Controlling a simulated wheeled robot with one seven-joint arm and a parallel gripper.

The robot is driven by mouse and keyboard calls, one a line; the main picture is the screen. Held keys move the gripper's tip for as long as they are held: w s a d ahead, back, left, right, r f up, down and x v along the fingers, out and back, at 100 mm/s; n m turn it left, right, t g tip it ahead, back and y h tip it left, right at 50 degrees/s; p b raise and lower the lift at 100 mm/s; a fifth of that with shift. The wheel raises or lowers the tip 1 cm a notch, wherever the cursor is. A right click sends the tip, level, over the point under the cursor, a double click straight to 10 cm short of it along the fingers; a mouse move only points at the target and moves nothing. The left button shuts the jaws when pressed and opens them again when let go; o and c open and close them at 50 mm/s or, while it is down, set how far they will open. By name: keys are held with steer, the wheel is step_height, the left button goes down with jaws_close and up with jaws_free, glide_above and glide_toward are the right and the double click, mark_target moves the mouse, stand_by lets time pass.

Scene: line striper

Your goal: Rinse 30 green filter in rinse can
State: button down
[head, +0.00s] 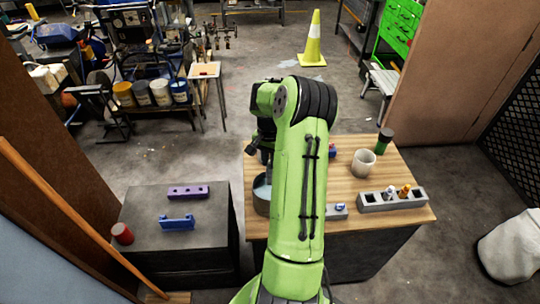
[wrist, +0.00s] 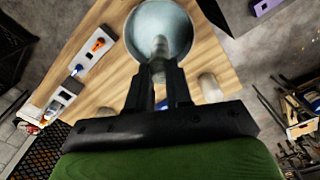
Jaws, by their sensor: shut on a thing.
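The rinse can (head: 261,204) is a dark round can of pale blue-grey liquid at the wooden table's left edge, partly behind my arm. The wrist view shows its round opening (wrist: 143,22) from above. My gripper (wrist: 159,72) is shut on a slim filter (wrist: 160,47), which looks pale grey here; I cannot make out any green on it. The filter points into the can's opening. How deep its tip is, I cannot tell. In the head view my arm hides the filter and most of the gripper.
A grey rack (head: 376,206) holds a white and an orange piece. A white cup (head: 363,162) and a dark green jar (head: 384,145) stand behind it. The dark left bench holds a purple block (head: 188,192), a blue holder (head: 177,222) and a red cylinder (head: 122,234).

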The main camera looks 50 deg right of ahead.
mark_target(270, 178)
step_height(270, 178, down, 10)
steer(key=b, duration=0.7)
steer(key=shift+r, duration=0.15)
steer(key=shift+s+r, duration=0.1)
